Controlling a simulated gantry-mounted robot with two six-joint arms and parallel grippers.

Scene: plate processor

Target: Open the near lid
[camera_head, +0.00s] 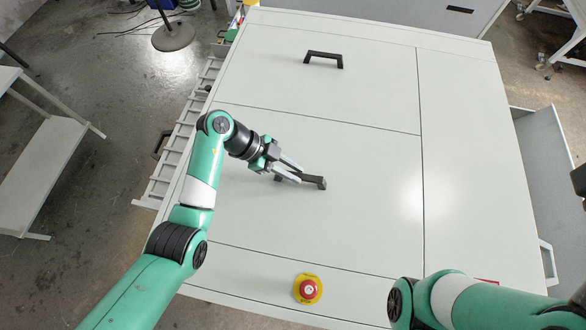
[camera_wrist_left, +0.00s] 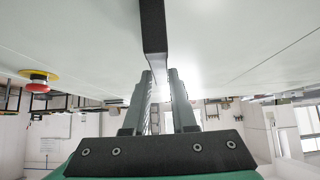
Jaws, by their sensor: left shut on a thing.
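The near lid (camera_head: 340,220) is a pale grey panel in the middle of the machine top, and it looks flush with the panels around it. Its black bar handle (camera_head: 315,182) stands on it left of centre.
The far lid (camera_head: 250,60) has its own black handle (camera_head: 323,57) behind. A red emergency button on a yellow base (camera_head: 307,289) sits at the front edge, also in the left wrist view (camera_wrist_left: 38,80). The right part of the top is bare.

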